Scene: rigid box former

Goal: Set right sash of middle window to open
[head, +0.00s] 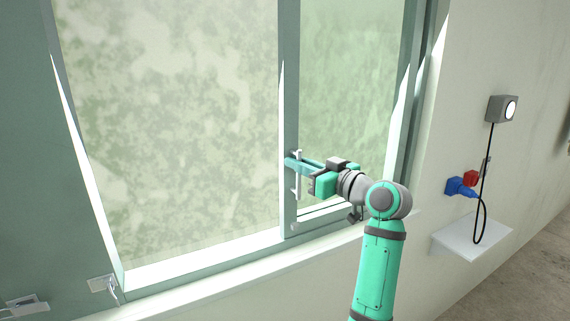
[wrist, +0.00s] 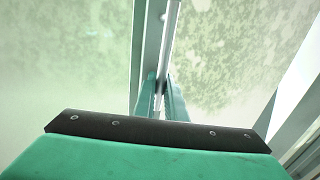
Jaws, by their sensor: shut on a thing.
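The window's sash stile (head: 289,90) is a grey-green upright with a greenish pane (head: 345,80) to its right. A slim white vertical handle (head: 297,184) stands on the stile. My gripper (head: 291,160) reaches in from the right and is shut on the handle near its upper end. In the wrist view, the two green fingers of my gripper (wrist: 160,92) close on the pale handle bar (wrist: 170,35) beside the stile (wrist: 144,45). The fingertips partly hide the handle there. I cannot tell how far the sash is from its end position.
A pale sill (head: 190,278) runs below the window. Metal latches (head: 103,284) sit at lower left. On the right wall are a grey box with a round light (head: 502,109), a blue plug (head: 461,187), a red one (head: 471,177), a hanging cable and a white shelf (head: 471,239).

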